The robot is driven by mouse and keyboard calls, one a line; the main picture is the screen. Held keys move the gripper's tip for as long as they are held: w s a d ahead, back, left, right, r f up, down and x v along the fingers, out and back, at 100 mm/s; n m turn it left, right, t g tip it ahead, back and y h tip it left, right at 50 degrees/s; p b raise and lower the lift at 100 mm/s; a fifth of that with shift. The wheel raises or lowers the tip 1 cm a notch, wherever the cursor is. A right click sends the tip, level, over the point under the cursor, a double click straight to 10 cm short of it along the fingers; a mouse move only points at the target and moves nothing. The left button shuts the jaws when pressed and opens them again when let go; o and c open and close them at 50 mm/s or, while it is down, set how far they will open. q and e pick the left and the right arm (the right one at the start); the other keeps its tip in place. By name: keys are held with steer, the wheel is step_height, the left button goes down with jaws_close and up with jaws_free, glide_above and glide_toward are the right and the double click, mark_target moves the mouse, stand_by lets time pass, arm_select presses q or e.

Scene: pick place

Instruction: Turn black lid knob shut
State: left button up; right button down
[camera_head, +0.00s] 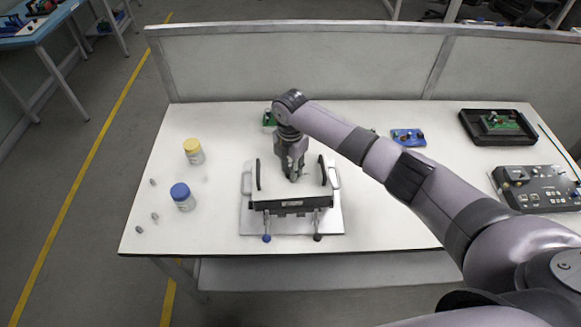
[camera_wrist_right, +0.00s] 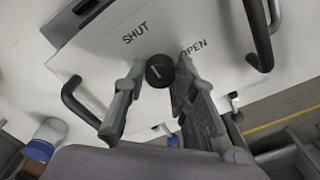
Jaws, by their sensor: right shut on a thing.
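The black lid knob (camera_wrist_right: 160,71) is a round knob with a pale line on top, on a white lid (camera_wrist_right: 140,22) marked SHUT and OPEN. In the right wrist view the knob sits between the two fingers of my right gripper (camera_wrist_right: 155,82), which is shut on it. In the head view my right gripper (camera_head: 292,174) points down over the middle of the box, and its fingers hide the knob. Black handles (camera_head: 322,170) stand at the lid's sides. The SHUT and OPEN words are hidden in the head view. My left gripper is not in view.
The box stands on a metal plate (camera_head: 332,224) with a blue-tipped and a black-tipped lever in front. A yellow-capped jar (camera_head: 193,151) and a blue-capped jar (camera_head: 183,197) stand left. A black tray (camera_head: 498,127) and a control panel (camera_head: 542,188) lie right. A partition (camera_head: 300,62) stands behind.

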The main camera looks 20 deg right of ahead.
steer(key=c, duration=1.3)
jaws_free()
steer(key=shift+r, duration=0.25)
step_height(320, 180, up, 12)
steer(key=shift+f, duration=0.25)
